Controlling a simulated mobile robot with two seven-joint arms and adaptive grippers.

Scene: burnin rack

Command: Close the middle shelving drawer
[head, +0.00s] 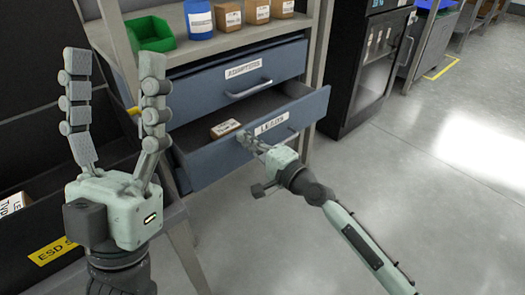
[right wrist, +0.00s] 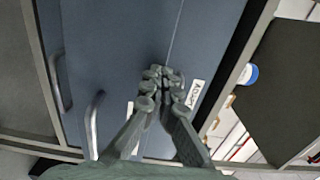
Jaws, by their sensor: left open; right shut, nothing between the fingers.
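The pulled-out blue drawer (head: 310,106), labelled LEADS, is below the blue ADAPTERS drawer (head: 205,95) in the head view. A brown box (head: 225,128) lies inside it. My right gripper (head: 246,140) is shut and empty at the open drawer's front, by its label and handle; whether the fingertips touch it is unclear. In the right wrist view the shut fingers (right wrist: 163,76) are in front of blue drawer faces, with the ADAPTERS label (right wrist: 195,93) just right. My left gripper (head: 115,75) is open, empty and raised at the left.
The shelf (head: 230,42) above holds a green bin (head: 150,34), a blue container (head: 199,18) and several small boxes. A black cabinet (head: 365,65) stands at the right. A dark bin with an ESD label (head: 50,252) is at lower left. The floor at right is clear.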

